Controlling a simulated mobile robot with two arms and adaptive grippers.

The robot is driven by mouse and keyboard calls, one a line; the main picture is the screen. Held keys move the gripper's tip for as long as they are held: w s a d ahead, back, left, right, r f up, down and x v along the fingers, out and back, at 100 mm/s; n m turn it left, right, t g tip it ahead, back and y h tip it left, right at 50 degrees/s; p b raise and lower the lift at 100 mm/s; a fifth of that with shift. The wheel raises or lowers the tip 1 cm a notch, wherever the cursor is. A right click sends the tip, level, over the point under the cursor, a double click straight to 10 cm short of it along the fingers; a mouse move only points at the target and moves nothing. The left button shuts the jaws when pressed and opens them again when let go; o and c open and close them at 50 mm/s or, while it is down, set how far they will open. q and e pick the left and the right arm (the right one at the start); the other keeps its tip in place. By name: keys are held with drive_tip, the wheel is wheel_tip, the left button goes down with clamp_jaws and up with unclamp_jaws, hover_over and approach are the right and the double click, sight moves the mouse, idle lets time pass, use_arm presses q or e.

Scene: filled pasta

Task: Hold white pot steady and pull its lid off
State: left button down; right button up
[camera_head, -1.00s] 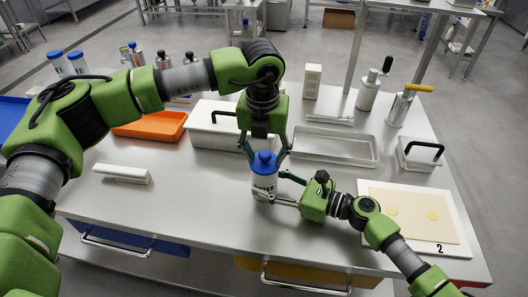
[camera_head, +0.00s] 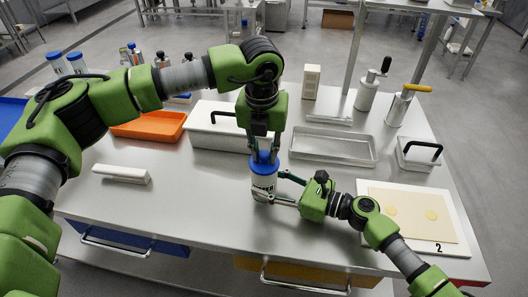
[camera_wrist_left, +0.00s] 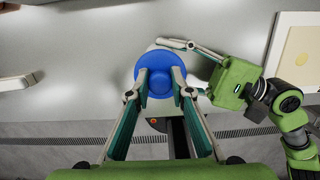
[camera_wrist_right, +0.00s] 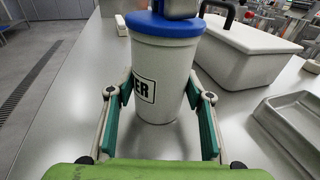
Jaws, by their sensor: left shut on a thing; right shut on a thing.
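The white pot (camera_head: 263,185) with a black-and-white label stands upright near the front middle of the steel table. Its blue lid (camera_head: 262,170) sits on top, level on the rim in the right wrist view (camera_wrist_right: 165,25). My left gripper (camera_head: 264,158) comes from above and is shut on the lid's raised knob, which shows between its fingers in the left wrist view (camera_wrist_left: 160,82). My right gripper (camera_head: 276,190) reaches in from the right, low on the pot, and is shut on the pot's body, a finger on each side (camera_wrist_right: 160,95).
A white lidded box (camera_head: 215,128) stands behind the pot, with an orange tray (camera_head: 150,127) to its left. A metal tray (camera_head: 333,147) is behind right. A white board (camera_head: 455,240) with pasta dough lies right. A white bar (camera_head: 121,174) lies left. The front-left tabletop is clear.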

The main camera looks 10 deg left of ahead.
use_arm(q)
drive_tip(key=shift+s+f, duration=0.15)
drive_tip(key=shift+f, duration=0.05)
use_arm(e)
drive_tip(key=shift+s+a+r, duration=0.1)
drive_tip(key=shift+s+a, duration=0.05)
drive_tip(key=shift+a, duration=0.05)
use_arm(q)
drive_tip(key=shift+r, duration=0.5)
drive_tip(key=shift+a+r, duration=0.1)
drive_tip(key=shift+r, duration=2.3)
use_arm(e)
drive_tip(key=shift+w+d+f, duration=0.15)
drive_tip(key=shift+w+f, duration=0.05)
drive_tip(key=shift+f, duration=0.05)
drive_tip(key=o, duration=1.1)
use_arm(q)
drive_tip(key=shift+w, duration=0.2)
use_arm(e)
drive_tip(key=v, duration=1.2)
drive_tip(key=shift+w, duration=0.15)
